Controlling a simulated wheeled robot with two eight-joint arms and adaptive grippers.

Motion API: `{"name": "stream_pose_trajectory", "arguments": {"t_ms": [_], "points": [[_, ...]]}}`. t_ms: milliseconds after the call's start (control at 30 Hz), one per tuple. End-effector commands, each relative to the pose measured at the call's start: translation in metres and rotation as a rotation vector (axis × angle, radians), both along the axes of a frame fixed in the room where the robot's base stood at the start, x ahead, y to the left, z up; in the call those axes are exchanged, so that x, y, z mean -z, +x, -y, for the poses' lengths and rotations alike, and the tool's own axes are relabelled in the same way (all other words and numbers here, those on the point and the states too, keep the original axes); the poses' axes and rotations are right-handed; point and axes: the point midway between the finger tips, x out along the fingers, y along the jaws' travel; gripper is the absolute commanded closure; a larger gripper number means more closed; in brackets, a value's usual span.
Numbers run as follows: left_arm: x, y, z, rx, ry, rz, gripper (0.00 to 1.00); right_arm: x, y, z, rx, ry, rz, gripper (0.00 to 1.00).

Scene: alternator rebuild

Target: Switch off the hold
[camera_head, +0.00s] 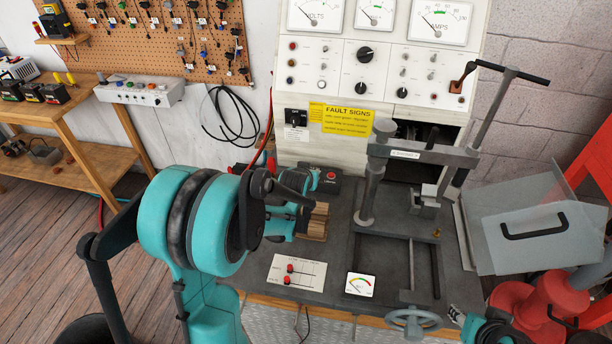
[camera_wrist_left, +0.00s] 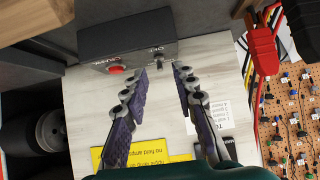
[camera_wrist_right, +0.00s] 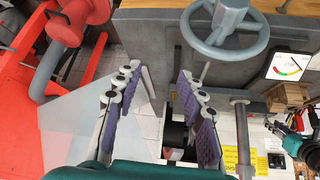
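A dark grey switch box (camera_wrist_left: 128,42) with a red button (camera_wrist_left: 116,69) and a small metal toggle (camera_wrist_left: 158,56) is at the top of the left wrist view. Its labels appear upside down and are too small to read surely. My left gripper (camera_wrist_left: 163,76) is open and empty, its fingertips just short of the box and either side of the toggle's line; I see no contact. The box (camera_head: 328,184) also shows in the head view, partly behind my left arm. My right gripper (camera_wrist_right: 160,76) is open and empty near the bench's front right.
The bench holds a press frame (camera_head: 421,154), a handwheel (camera_head: 413,322), a small meter (camera_head: 361,285), a white panel with red knobs (camera_head: 298,272) and wooden blocks (camera_head: 317,222). A clear guard (camera_head: 530,225) and red machine (camera_head: 545,310) stand at right.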

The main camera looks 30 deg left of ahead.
Motion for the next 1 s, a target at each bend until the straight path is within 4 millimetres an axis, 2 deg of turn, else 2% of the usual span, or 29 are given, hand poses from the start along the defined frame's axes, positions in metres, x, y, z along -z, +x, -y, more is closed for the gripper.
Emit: {"name": "stream_pose_trajectory", "arguments": {"t_ms": [200,433,633,1000], "points": [[-0.027,-0.036,0.009,0.0,0.0,0.0,0.72,0.0,0.0,0.0,0.0,0.0,0.0,0.6],[-0.047,-0.061,0.016,0.0,0.0,0.0,0.72,0.0,0.0,0.0,0.0,0.0,0.0,0.6],[-0.053,-0.069,0.018,0.0,0.0,0.0,0.72,0.0,0.0,0.0,0.0,0.0,0.0,0.6],[-0.054,-0.07,0.018,0.0,0.0,0.0,0.72,0.0,0.0,0.0,0.0,0.0,0.0,0.6]]}}
